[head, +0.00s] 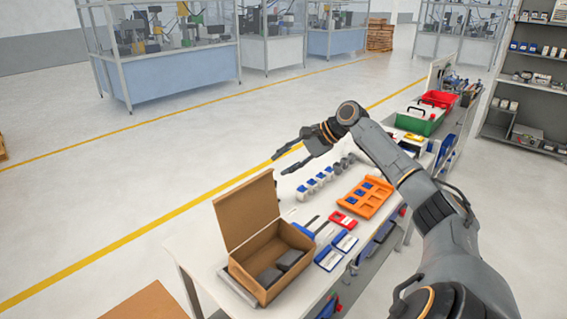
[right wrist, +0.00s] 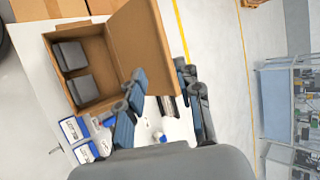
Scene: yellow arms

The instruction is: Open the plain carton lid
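The plain brown carton (head: 262,285) stands on the near end of the workbench, with two dark grey blocks (head: 289,260) inside. Its lid (head: 246,208) stands raised, roughly upright and leaning slightly back, on the far-left side of the carton. In the right wrist view the lid (right wrist: 150,42) spreads from the open carton (right wrist: 98,62) toward the fingers. My right gripper (head: 281,163) is open and empty, above the bench and to the upper right of the lid. It appears apart from the lid. My left gripper is not in view.
Blue-and-white boxes (head: 330,258), a red box (head: 343,219) and an orange tray (head: 366,197) lie right of the carton. Green (head: 418,121) and red crates stand farther along. Another brown box (head: 146,302) is at the lower left.

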